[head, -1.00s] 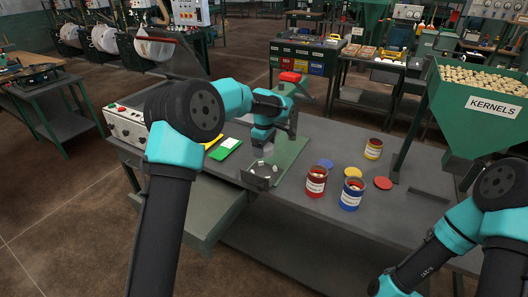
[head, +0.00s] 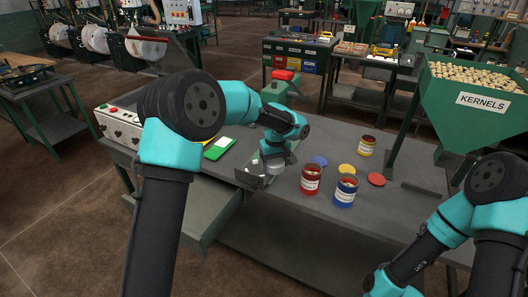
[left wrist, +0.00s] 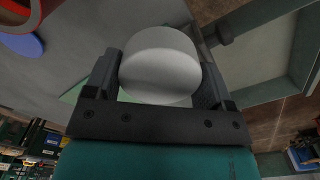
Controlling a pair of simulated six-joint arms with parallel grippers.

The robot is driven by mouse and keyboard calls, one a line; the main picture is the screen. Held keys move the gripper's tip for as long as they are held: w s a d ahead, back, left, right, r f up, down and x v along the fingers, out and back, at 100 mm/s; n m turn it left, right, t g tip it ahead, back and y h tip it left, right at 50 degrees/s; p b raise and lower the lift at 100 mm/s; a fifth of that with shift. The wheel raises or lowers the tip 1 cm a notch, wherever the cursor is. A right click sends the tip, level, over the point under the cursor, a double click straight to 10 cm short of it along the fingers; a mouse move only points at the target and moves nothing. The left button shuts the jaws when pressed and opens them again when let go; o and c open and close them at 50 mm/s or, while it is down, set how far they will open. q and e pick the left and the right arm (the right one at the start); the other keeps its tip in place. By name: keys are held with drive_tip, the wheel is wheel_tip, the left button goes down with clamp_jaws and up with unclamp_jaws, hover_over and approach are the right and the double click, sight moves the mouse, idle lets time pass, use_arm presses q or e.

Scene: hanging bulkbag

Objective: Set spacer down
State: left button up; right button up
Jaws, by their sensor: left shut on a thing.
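The spacer (left wrist: 160,66) is a white, short cylinder. In the left wrist view it sits between the two dark fingers of my left gripper (left wrist: 158,80), which is shut on it. In the head view my left gripper (head: 264,166) is low over the near edge of the table, at the small metal tray, and a pale piece shows beside its fingers. The gripper and wrist hide most of the tray and what is under the spacer, so I cannot tell whether the spacer touches anything. My right arm is at the lower right; its gripper is out of view.
On the grey table (head: 310,222) stand a red can (head: 311,180), a blue can (head: 345,191) and a yellow can (head: 366,146). Blue (head: 320,161), yellow (head: 347,170) and red (head: 376,180) lids lie near them. A green-framed pad (head: 218,148) is left of the gripper. The kernels hopper (head: 480,105) stands right.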

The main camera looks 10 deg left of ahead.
use_arm(q)
drive_tip(key=s+d+f+m, duration=0.2)
drive_tip(key=s+d+m, duration=0.4)
drive_tip(key=m, duration=0.3)
drive_tip(key=shift+s+d+f+m, duration=0.2)
drive_tip(key=shift+s+m, duration=0.2)
drive_tip(key=shift+s, duration=0.3)
drive_tip(key=shift+a, duration=0.15)
